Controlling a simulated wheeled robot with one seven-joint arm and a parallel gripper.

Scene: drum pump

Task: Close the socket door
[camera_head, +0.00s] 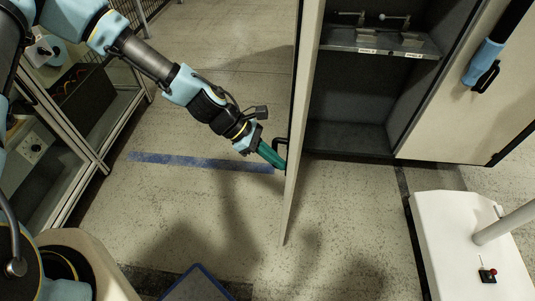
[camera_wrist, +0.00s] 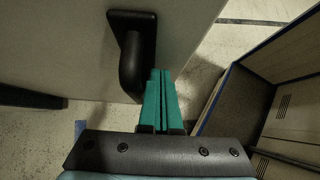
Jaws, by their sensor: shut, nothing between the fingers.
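The socket door (camera_head: 300,120) stands open in the head view, seen nearly edge-on, swung out from the grey cabinet (camera_head: 365,100). Its face (camera_wrist: 60,40) fills the upper left of the wrist view, with a black handle (camera_wrist: 131,60) on it. My gripper (camera_head: 280,163) has green fingers, shut and empty. In the wrist view the fingertips (camera_wrist: 160,75) lie just right of the handle, close to the door face. I cannot tell whether they touch the handle or the door. In the head view the handle (camera_head: 280,147) is partly hidden by the gripper and door edge.
A second pale door (camera_head: 440,110) with a black handle is open at the right. A shelf (camera_head: 380,42) in the cabinet holds small fittings. A white unit with a red button (camera_head: 492,271) stands lower right. A framed rack (camera_head: 85,125) stands left.

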